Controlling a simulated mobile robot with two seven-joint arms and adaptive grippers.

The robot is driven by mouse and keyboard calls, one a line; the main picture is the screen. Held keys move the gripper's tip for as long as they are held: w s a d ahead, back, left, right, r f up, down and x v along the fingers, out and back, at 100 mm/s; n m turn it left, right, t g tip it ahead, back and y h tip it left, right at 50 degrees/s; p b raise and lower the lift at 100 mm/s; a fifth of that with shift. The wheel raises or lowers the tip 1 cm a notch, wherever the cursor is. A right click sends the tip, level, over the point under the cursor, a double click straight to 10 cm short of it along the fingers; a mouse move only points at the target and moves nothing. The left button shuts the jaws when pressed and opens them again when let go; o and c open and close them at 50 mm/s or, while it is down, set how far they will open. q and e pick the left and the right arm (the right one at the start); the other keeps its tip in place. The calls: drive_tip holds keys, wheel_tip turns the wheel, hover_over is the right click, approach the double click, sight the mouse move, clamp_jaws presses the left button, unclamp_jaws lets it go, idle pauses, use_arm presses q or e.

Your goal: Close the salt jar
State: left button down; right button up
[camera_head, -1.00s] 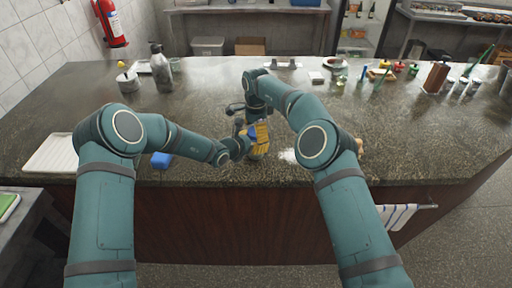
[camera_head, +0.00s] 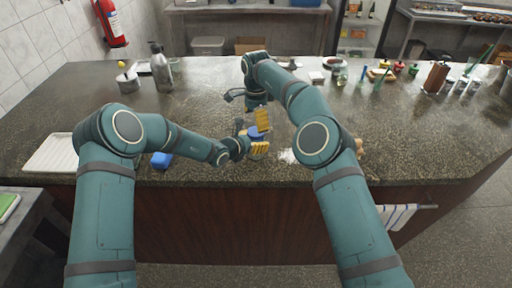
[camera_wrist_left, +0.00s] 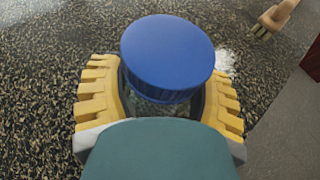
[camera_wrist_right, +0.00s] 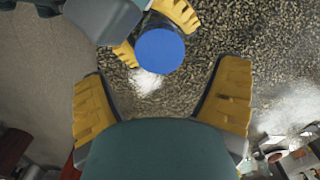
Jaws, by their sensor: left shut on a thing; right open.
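The salt jar is a clear glass jar with a round blue lid (camera_wrist_left: 167,52) on top; its glass body (camera_wrist_left: 160,96) shows below the lid in the left wrist view. My left gripper (camera_head: 258,147) is shut around the jar body, which stands at the counter's near edge. The blue lid (camera_head: 257,132) shows between the two grippers in the head view. My right gripper (camera_head: 262,118) is open and empty, above and beyond the lid. In the right wrist view the lid (camera_wrist_right: 160,51) lies ahead of the open fingers, apart from them. How tightly the lid sits cannot be told.
A white spill (camera_head: 287,156) lies on the counter right of the jar. A wooden-handled brush (camera_wrist_left: 276,17) lies farther right. Bottles and small items stand at the back; the middle counter is clear.

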sight(256, 131)
drive_tip(key=shift+r, duration=1.45)
drive_tip(key=shift+f, duration=4)
drive_tip(key=shift+c, duration=0.4)
drive_tip(key=c, duration=1)
drive_tip(key=o, duration=1.1)
drive_tip(key=shift+c, duration=0.2)
